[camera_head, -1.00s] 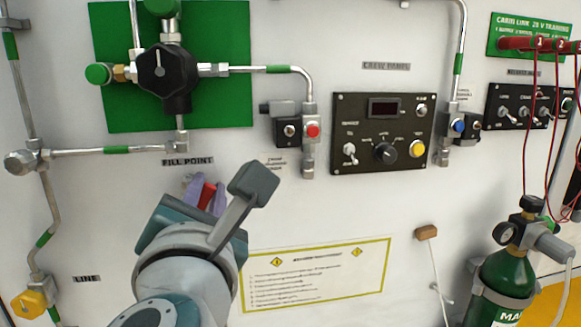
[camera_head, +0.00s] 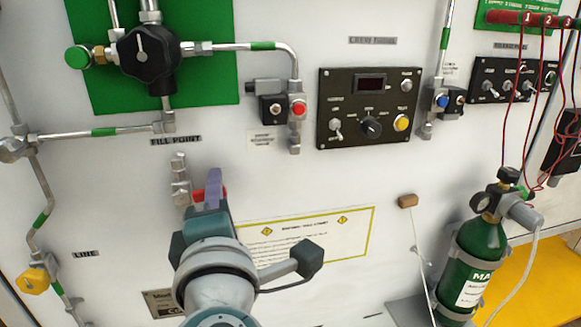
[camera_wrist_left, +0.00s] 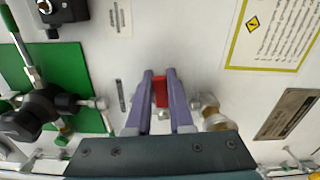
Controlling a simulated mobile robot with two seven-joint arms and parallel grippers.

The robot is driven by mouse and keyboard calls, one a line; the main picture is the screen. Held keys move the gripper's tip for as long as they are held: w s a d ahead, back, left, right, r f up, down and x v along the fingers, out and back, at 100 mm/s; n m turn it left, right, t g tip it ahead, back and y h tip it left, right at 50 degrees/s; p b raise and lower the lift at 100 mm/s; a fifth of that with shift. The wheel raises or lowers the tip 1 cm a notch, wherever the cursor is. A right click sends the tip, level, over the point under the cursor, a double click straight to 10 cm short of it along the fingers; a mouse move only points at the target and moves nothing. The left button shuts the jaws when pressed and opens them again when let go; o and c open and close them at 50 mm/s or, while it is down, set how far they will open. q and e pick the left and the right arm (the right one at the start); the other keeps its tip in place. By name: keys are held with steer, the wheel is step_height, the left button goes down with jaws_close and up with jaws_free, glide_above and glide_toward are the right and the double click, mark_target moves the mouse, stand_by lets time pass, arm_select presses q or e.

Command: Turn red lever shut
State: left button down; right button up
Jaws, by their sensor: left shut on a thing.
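The red lever (camera_wrist_left: 160,92) is at the fill point valve on the white wall panel. In the left wrist view it sits between the two purple fingers of my left gripper (camera_wrist_left: 160,84), which is shut on it. In the head view my left gripper (camera_head: 211,188) is in front of the valve, below the fill point label, and only a small red part of the lever (camera_head: 221,192) shows beside a finger. Metal fittings of the valve (camera_head: 179,178) show just left of the gripper. My right gripper is not in view.
A black regulator knob (camera_head: 148,52) on a green plate stands above. A dark crew panel (camera_head: 368,107) is to the right. A green oxygen cylinder (camera_head: 472,262) with gauge stands at lower right. A placard (camera_head: 345,232) is on the wall right of my gripper.

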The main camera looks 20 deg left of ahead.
arm_select(q)
steer(key=shift+f+m, duration=0.3)
steer(key=shift+m, duration=0.4)
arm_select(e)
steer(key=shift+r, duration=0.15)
arm_select(q)
steer(key=c, duration=0.8)
jaws_free()
